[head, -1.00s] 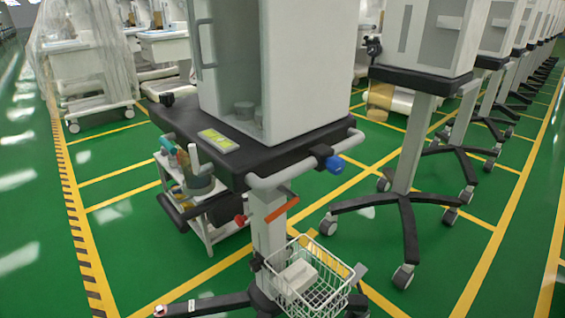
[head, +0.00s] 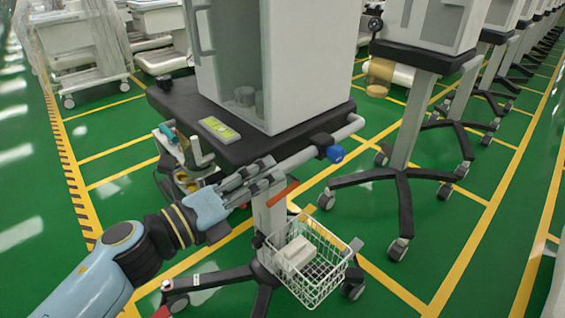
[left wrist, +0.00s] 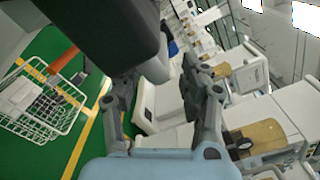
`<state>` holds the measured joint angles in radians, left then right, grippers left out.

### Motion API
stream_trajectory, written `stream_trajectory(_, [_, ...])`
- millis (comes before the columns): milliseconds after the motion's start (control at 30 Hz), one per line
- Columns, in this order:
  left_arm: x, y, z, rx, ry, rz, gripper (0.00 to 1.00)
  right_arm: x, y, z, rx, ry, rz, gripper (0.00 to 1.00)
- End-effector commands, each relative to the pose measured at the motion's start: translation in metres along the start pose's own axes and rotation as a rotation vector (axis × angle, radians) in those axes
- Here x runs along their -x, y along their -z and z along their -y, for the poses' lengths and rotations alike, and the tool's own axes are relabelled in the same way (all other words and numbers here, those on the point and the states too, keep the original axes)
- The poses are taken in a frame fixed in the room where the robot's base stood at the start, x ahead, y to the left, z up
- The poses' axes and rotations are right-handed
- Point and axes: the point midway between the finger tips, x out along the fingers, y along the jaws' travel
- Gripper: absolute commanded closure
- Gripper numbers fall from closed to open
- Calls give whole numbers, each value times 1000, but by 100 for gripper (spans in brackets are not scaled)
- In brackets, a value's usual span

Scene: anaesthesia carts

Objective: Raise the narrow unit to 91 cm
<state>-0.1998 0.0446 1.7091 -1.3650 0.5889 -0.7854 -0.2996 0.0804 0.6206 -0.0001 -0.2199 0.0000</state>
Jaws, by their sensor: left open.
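The near unit (head: 280,75) is a tall pale cabinet with a clear door on a black top (head: 190,105), carried by one pale column (head: 268,220). I cannot tell for certain that it is the narrow one. A pale push bar (head: 345,130) runs along its front, with a blue knob (head: 335,154) at its right. An orange lever (head: 284,191) sticks out below the top; it also shows in the left wrist view (left wrist: 64,58). My left gripper (head: 268,173) is open at the bar's left end, covering it; contact is unclear. Its fingers (left wrist: 162,88) hold nothing visible. My right gripper is out of view.
A white wire basket (head: 305,262) with a pale box hangs low on the column, above black wheeled legs. Another cart (head: 425,50) stands close at right, with more behind it. Wrapped equipment (head: 70,55) stands at back left. Green floor at left is clear.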

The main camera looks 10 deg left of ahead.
Motion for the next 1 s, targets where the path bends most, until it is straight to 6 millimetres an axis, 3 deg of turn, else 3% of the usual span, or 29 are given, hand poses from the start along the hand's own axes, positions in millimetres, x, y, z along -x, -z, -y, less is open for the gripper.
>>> stream_trajectory(100, [-24,-1,0,3,1,2,56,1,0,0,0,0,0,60])
stream_trajectory(300, [-46,0,-1,2,-1,1,56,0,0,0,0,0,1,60])
stream_trajectory(667, [-51,0,-1,2,-1,0,57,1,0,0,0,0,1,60])
stream_trajectory(1000, [-51,0,-1,2,-1,1,100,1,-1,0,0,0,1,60])
